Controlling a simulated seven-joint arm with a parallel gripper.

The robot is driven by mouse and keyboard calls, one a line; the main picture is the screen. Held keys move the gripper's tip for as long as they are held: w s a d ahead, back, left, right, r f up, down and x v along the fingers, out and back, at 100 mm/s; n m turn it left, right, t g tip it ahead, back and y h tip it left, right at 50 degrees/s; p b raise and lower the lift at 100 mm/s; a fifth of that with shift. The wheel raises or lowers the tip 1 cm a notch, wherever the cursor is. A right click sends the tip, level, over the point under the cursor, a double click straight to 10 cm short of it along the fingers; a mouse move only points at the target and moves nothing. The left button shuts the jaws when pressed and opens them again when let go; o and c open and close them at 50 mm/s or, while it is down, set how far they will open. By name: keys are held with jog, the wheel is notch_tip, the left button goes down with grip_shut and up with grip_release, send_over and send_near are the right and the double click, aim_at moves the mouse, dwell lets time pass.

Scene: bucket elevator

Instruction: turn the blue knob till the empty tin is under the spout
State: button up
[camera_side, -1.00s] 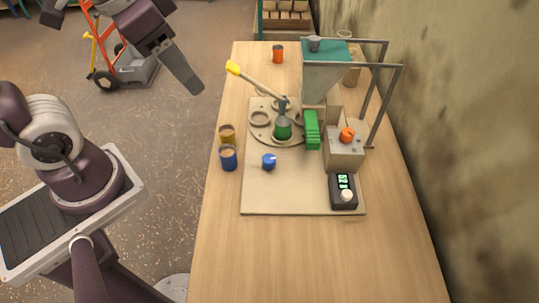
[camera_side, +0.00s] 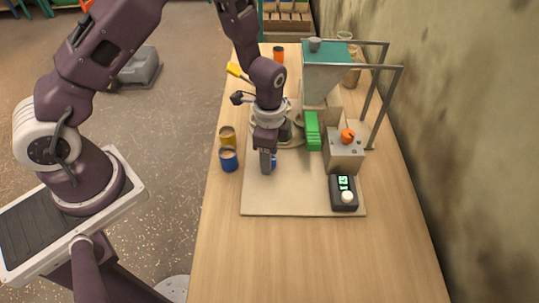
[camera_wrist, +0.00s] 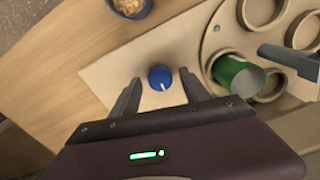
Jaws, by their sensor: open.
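The blue knob (camera_wrist: 159,77) has a white pointer mark and sits on the cream board between my gripper's open fingers (camera_wrist: 158,98) in the wrist view. I cannot tell whether the fingers touch it. In the side view my gripper (camera_side: 266,165) points down over the knob (camera_side: 274,162), hiding most of it. The round carousel (camera_wrist: 222,35) with ring-shaped holders is at upper right in the wrist view. A green tin (camera_wrist: 238,74) stands in one holder, its inside pale. The hopper (camera_side: 322,80) stands behind; its spout is hidden by my arm in the side view.
A green block (camera_side: 312,131), a box with an orange knob (camera_side: 347,136) and a display unit (camera_side: 343,192) stand right. The table front is clear.

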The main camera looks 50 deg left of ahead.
jog(key=shift+f, duration=0.15)
grip_shut()
jog(key=shift+n, duration=0.3)
